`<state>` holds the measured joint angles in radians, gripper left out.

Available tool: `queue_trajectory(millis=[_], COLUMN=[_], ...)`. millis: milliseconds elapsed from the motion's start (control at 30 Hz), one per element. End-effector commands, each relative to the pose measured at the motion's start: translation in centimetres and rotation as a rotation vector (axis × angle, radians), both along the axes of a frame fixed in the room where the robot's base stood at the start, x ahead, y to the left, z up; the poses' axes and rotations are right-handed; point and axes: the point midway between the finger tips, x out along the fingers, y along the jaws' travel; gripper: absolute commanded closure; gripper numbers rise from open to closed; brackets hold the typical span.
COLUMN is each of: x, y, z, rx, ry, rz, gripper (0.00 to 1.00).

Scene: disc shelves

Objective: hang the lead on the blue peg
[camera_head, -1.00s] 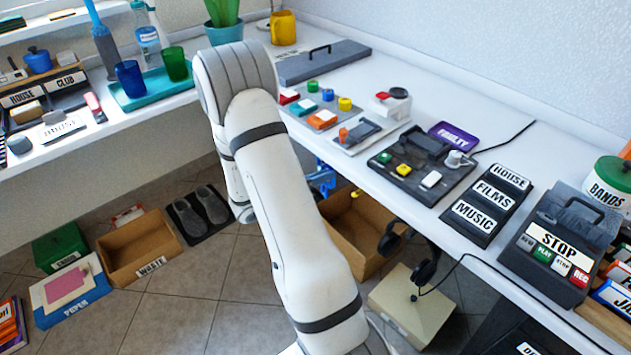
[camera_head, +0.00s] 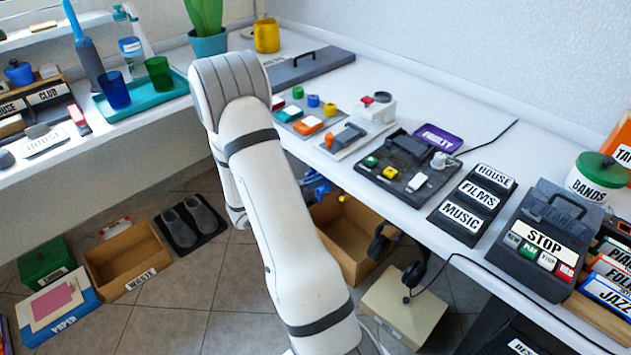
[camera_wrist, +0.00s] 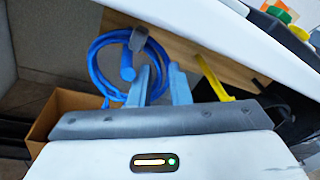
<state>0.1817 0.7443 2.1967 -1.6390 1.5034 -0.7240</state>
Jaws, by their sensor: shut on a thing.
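The lead is a blue coiled cable (camera_wrist: 96,55) in the wrist view, with a grey piece (camera_wrist: 138,40) at its top. A short blue rod, which looks like the blue peg (camera_wrist: 127,72), shows within the loop; I cannot tell whether the loop is around it or only in front of it. My gripper (camera_wrist: 160,72) is shut on the lead, just under the counter's edge; the exact grip spot is unclear. In the head view a bit of blue (camera_head: 318,187) shows below the counter beside my arm, which hides my gripper there.
A yellow peg or hook (camera_wrist: 212,76) is right of my fingers on a wooden board (camera_wrist: 180,48). The white counter (camera_head: 405,212) overhangs close above. A cardboard box (camera_head: 352,232) stands below, and dark headphones (camera_head: 415,272) hang to the right.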

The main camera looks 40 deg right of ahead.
Motion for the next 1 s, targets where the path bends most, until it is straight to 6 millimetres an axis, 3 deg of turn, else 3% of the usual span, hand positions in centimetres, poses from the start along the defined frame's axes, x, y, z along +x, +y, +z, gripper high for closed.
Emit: queue_trajectory(millis=[133, 167, 467, 800, 1000], x=[0.6, 0.6, 0.7, 0.8, 0.7], y=[0.0, 0.0, 0.9, 6.4, 7.8], z=[0.1, 0.1, 0.2, 0.7, 0.6], rx=[0.000, 0.000, 0.000, -0.002, -0.001], ry=[-0.009, -0.009, -0.009, -0.005, -0.004], rz=[0.013, 0.013, 0.017, 0.010, 0.003], gripper=[1.00, 0.83, 0.58, 0.58, 0.58])
